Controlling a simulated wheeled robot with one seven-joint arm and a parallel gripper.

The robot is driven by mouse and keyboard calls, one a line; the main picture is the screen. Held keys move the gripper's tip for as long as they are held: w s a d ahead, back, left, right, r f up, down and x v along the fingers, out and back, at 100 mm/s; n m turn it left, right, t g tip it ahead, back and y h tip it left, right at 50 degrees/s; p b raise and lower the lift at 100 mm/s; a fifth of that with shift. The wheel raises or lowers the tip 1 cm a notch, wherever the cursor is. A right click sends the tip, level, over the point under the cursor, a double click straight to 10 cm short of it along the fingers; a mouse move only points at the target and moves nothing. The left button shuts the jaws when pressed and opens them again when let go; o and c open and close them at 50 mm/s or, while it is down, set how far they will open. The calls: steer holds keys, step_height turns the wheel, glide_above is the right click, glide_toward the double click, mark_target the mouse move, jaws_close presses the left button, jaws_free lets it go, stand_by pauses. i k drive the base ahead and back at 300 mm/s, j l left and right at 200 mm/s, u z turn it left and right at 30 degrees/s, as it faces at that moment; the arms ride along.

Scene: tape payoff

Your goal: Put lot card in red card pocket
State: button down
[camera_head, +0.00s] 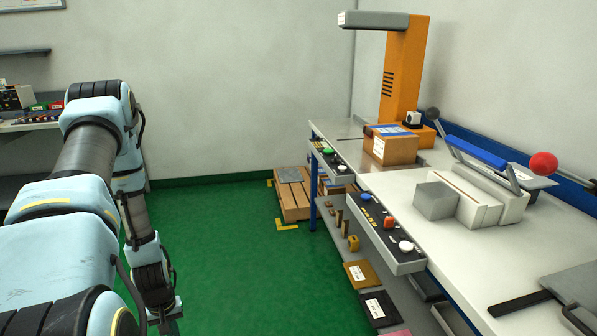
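I cannot make out a lot card or a red card pocket for certain. Small red and green items (48,106) sit on a bench at the far left, too small to identify. A tan flat piece (352,281) and a black flat piece (367,316), each with a white label, lie on the lower shelf of the right bench. My arm reaches down over the green floor on the left. My gripper (166,326) is at the bottom edge, mostly cut off, far from both benches. Its fingers cannot be seen clearly.
A low pallet (292,200) stands by the back wall. The green floor between the benches is clear.

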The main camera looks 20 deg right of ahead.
mark_target(368, 136)
steer(key=i+z, duration=0.2)
steer(key=i, duration=0.65)
steer(key=i+z, duration=0.25)
steer(key=i, duration=0.6)
steer(key=i+z, duration=0.25)
steer(key=i, duration=0.15)
steer(key=i+j+z, duration=0.5)
steer(key=i, duration=0.2)
steer(key=l, duration=0.1)
